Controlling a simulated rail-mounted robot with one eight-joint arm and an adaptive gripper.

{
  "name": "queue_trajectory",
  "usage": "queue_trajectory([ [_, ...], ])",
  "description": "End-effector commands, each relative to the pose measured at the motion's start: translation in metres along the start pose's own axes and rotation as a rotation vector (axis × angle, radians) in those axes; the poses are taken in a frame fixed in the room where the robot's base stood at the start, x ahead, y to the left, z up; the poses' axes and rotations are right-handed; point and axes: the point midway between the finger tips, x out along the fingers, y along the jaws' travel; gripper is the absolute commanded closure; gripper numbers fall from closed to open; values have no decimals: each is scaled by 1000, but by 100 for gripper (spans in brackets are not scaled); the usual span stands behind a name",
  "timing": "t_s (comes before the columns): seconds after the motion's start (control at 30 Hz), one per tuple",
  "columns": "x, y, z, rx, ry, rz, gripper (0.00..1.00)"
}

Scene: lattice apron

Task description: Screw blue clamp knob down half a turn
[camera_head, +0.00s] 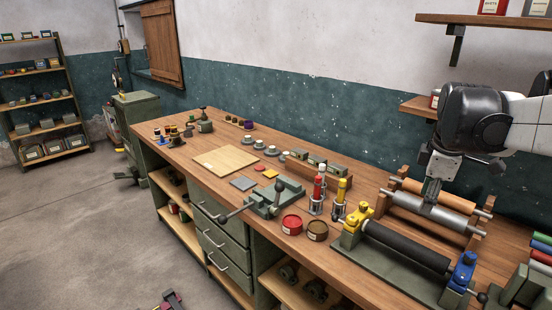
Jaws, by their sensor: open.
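The blue clamp (461,272) stands at the right end of a black roller (404,246) on a green base, near the bench's front right. Its blue knob (467,258) is on top, small in this view. A yellow clamp (356,217) stands at the roller's left end. My gripper (431,200) comes down from the upper right, fingers pointing down. It is open and apart from the blue knob, above and behind it, in front of the rear rollers. The gap between the fingers is hard to make out.
Wood-coloured and grey rollers (430,209) lie on a wooden rack behind the black roller. Red and yellow-topped tools (318,190), two round tins (292,224) and a green vice (276,199) stand to the left. Coloured tubes (541,256) lie at the right edge. A shelf (420,107) juts from the wall.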

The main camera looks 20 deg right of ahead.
Motion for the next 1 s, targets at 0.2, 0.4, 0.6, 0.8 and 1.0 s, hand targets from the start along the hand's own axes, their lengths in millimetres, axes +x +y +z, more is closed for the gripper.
queue_trajectory([
  [0.2, 3, 24, 92, -75, -29, -122, 59],
  [0.4, 7, 27, 140, -128, -19, -192, 59],
  [0.6, 9, 27, 152, -144, -14, -209, 59],
  [0.8, 19, 25, 151, -144, -15, -208, 59],
  [1.0, 48, 19, 152, -143, -14, -208, 59],
])
